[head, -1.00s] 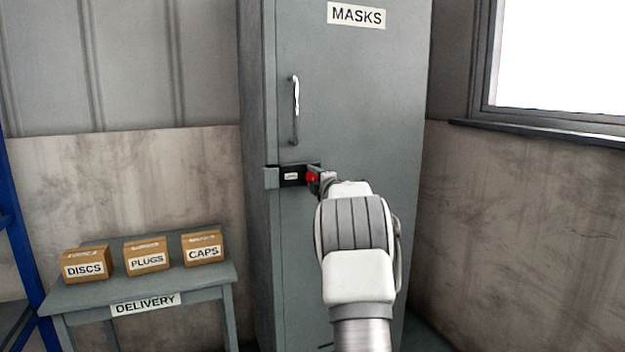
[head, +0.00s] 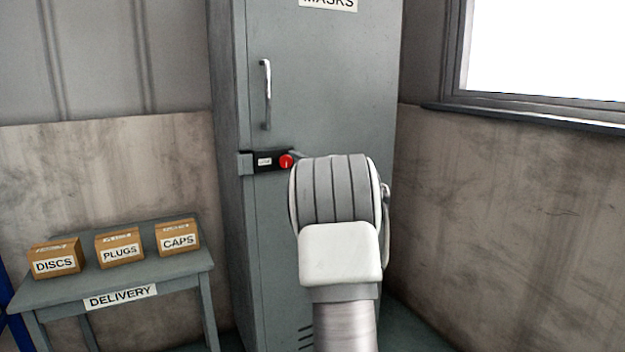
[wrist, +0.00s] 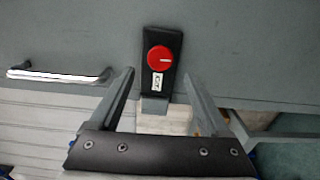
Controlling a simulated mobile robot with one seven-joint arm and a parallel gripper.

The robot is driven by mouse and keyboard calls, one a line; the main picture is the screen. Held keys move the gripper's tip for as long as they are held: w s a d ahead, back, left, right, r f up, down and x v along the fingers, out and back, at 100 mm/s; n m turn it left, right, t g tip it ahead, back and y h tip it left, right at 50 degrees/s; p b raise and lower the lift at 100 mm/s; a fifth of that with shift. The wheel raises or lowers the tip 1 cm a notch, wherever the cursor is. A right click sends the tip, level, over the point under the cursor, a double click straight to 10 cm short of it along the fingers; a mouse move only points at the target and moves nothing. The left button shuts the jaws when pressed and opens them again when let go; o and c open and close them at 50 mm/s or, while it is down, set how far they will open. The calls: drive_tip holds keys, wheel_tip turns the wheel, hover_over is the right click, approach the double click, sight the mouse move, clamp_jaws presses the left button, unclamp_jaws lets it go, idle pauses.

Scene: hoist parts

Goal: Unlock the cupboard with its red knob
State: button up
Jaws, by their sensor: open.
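The tall grey cupboard (head: 345,90) has a black lock plate (head: 266,162) on its front, below the handle. The round red knob (head: 286,161) sits at the right end of the plate, with a short white mark on it. In the wrist view the knob (wrist: 160,58) is in full sight, its mark pointing right. A small white label is beside it, its lettering hard to read. My gripper (wrist: 160,80) is open and empty, its fingers apart from the knob. In the head view my arm's wrist hides most of the gripper, just right of the knob.
The cupboard's silver handle (head: 266,95) stands out above the lock. A grey delivery table (head: 190,270) at the left holds three boxes: discs (head: 55,258), plugs (head: 120,247) and caps (head: 178,238). A window sill (head: 520,115) juts out at the right.

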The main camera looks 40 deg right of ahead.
drive_tip(key=p+v, duration=0.1)
drive_tip(key=v, duration=1)
drive_tip(key=shift+s, duration=0.2)
